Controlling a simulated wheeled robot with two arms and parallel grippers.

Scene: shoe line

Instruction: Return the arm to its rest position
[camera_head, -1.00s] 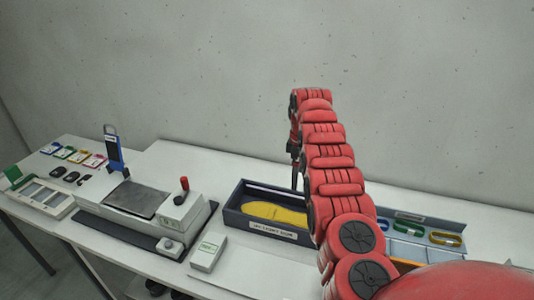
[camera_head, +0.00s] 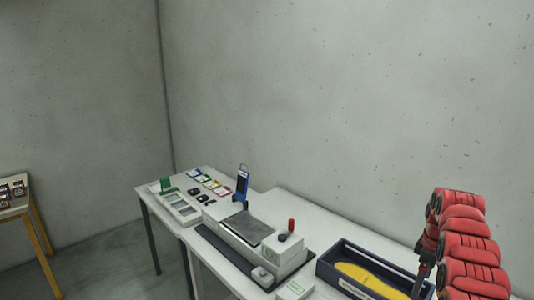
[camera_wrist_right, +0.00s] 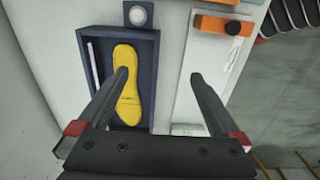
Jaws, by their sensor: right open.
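My right arm is red and segmented and stands at the right edge of the head view. Its dark right gripper (camera_head: 421,279) points down over the blue-grey tray (camera_head: 330,268). In the right wrist view the right gripper (camera_wrist_right: 160,75) is open, with nothing between its fingertips. Below it lies a yellow insole (camera_wrist_right: 126,95) in the tray (camera_wrist_right: 85,62); the left finger overlaps the insole in the picture, and I cannot tell the height between them. The insole (camera_head: 362,280) also shows in the head view. My left gripper is not in view.
A press-like machine (camera_head: 255,238) stands left of the tray, with a blue upright part (camera_head: 241,186) behind it. Coloured tags (camera_head: 215,184) lie on the far table end. A wooden-legged table (camera_head: 15,207) stands at far left. An orange-ended fixture (camera_wrist_right: 222,26) is right of the tray.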

